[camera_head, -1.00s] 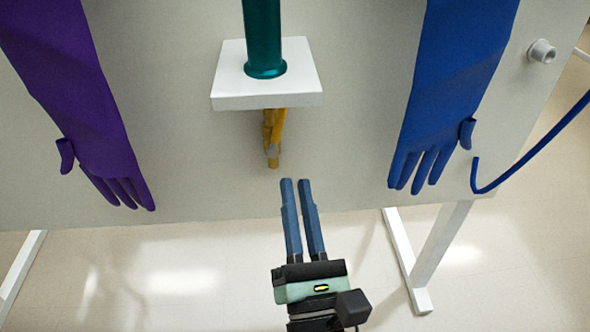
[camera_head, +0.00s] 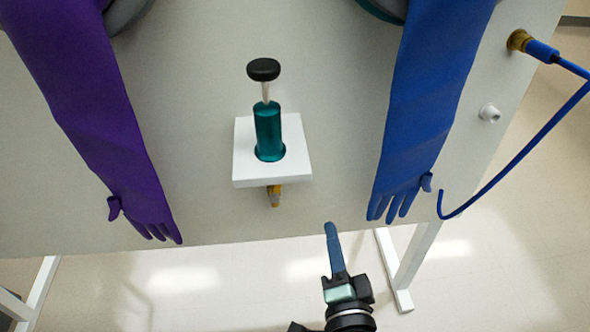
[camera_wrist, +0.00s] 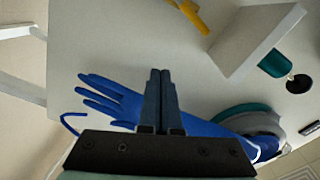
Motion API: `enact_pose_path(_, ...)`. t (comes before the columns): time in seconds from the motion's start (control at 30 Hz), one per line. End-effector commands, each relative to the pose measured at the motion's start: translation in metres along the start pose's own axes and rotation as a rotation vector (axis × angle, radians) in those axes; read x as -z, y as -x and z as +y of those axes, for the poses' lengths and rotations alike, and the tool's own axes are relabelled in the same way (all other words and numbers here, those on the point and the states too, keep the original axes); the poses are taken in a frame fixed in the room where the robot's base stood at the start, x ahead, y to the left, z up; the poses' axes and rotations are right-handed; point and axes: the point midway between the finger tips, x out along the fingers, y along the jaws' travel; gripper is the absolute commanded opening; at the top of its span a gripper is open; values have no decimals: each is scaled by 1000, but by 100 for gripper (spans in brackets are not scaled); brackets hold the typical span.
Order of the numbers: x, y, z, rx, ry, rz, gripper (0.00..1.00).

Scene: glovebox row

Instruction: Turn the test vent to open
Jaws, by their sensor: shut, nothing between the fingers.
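A yellow lever-like part (camera_head: 275,195) shows under the white bracket (camera_head: 244,180) on the pale panel; it may be the test vent, though no label is visible. Its upper part is hidden by the bracket in the head view. In the wrist view the yellow lever (camera_wrist: 196,17) lies beyond the fingertips at the top, seen as a long bar. My gripper (camera_head: 330,226) is below and right of it in the head view, apart from it. In the wrist view my gripper's fingers (camera_wrist: 161,74) are together with nothing between them.
A teal cylinder (camera_head: 268,132) with a black knob (camera_head: 264,69) stands through the bracket. A purple glove (camera_head: 85,105) hangs left and a blue glove (camera_head: 430,95) right. A blue hose (camera_head: 540,142) loops at the far right, near a white port (camera_head: 489,113).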

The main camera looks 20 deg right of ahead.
Motion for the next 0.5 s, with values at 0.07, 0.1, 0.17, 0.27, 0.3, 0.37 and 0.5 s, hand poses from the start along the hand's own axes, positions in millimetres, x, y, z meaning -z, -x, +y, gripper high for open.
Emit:
enact_pose_path(0.07, 1, 2, -12, -1, -236, -32, 0)
enact_pose_path(0.1, 0, 3, -14, -1, -340, -46, 0)
enact_pose_path(0.17, -1, 4, -17, 0, -467, -63, 0)
enact_pose_path(0.27, -3, 5, -20, -1, -601, -81, 0)
enact_pose_path(0.3, -3, 4, -20, 0, -632, -86, 0)
enact_pose_path(0.37, -4, 3, -20, 0, -655, -89, 0)
enact_pose_path(0.5, -5, -9, -21, 2, -660, -89, 0)
